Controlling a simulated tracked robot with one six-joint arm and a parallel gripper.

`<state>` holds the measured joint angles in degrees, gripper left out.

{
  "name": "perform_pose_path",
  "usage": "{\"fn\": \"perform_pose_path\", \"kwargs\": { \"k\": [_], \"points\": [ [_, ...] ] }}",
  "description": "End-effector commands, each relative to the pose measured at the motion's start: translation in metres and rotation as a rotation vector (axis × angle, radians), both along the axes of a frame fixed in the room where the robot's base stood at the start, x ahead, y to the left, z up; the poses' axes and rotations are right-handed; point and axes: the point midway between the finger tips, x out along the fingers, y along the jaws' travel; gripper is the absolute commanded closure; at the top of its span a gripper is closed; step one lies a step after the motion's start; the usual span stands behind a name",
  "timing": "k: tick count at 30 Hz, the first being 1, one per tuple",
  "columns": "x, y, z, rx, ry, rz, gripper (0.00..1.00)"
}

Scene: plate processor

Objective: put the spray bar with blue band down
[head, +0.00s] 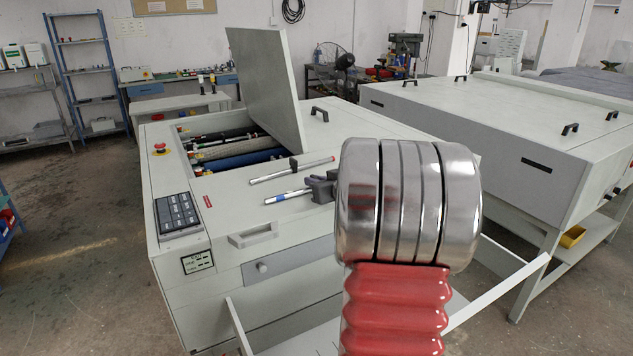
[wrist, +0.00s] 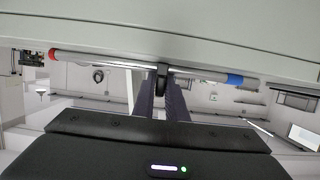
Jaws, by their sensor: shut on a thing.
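The spray bar with the blue band (head: 288,196) is a thin silver rod at the front part of the processor's top, its blue band near its left end. My gripper (head: 320,188) is shut on it; my arm hides the rod's right part. In the wrist view the jaws (wrist: 162,82) grip the rod near its middle, with the blue band (wrist: 235,80) at right and a red tip (wrist: 52,54) at left. The rod lies close along a pale grey surface (wrist: 200,35); whether it touches is unclear.
A second silver bar with a red end (head: 290,171) lies just behind on the processor's top (head: 225,212). Behind it is the open roller bay (head: 235,155) under a raised lid (head: 268,85). A control panel (head: 178,214) is at left. A large grey cabinet (head: 490,125) stands at right.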

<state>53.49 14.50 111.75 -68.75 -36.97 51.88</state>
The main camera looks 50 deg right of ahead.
Motion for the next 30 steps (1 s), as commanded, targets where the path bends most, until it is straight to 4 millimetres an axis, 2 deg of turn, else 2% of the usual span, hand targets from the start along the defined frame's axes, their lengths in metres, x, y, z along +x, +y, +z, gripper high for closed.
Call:
{"fn": "perform_pose_path", "kwargs": {
  "k": [9, 10, 18, 27, 30],
  "points": [
    [0.0003, 0.0004, -0.0011, -0.001, -0.001, 0.001, 1.0],
    [0.0002, 0.0004, -0.0014, -0.001, 0.0, 0.001, 0.87],
    [0.0003, 0.0005, -0.0012, 0.0, 0.0, 0.001, 0.69],
    [0.0003, 0.0005, 0.0015, 0.0, -0.001, 0.001, 0.69],
    [-0.0051, 0.0016, 0.003, 0.0, -0.001, -0.001, 0.69]
  ]
}}
